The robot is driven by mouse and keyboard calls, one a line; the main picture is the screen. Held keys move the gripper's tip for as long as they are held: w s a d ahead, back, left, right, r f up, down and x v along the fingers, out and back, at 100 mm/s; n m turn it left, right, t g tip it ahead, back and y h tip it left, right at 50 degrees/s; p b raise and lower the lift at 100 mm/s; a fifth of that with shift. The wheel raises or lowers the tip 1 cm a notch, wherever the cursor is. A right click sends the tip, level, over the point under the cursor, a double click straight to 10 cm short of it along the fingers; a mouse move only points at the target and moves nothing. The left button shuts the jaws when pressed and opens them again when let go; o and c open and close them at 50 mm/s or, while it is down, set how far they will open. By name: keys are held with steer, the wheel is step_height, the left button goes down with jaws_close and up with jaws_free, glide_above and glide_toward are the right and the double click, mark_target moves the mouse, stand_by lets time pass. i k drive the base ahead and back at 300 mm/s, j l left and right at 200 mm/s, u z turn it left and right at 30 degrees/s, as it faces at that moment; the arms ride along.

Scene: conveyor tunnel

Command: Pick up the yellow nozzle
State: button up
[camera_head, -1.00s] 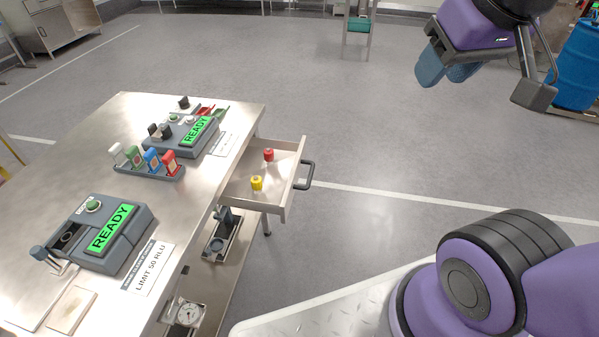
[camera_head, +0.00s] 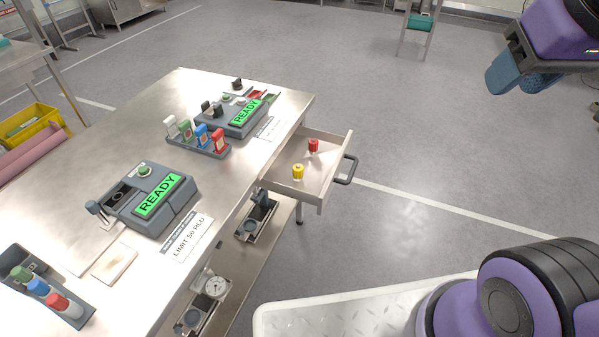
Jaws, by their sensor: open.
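The yellow nozzle (camera_head: 298,171) stands in the open drawer (camera_head: 325,187) at the right side of the steel table. A red nozzle (camera_head: 313,145) stands behind it in the same drawer. My gripper (camera_head: 520,78) is at the upper right of the view, well above the floor and far to the right of the drawer. Its blue finger pads are in view, and nothing shows between them. It is open and apart from both nozzles.
The steel table (camera_head: 75,195) carries two grey devices with green READY screens, the nearer one (camera_head: 150,200) and the farther one (camera_head: 235,118). A rack of coloured bottles (camera_head: 205,147) stands between them. The drawer's black handle (camera_head: 347,170) juts right. Floor right of it is clear.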

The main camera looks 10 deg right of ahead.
mark_target(298, 170)
steer(key=i+j+u, duration=0.1)
steer(key=u, duration=0.25)
steer(key=i+j+u, duration=0.15)
steer(key=u, duration=0.2)
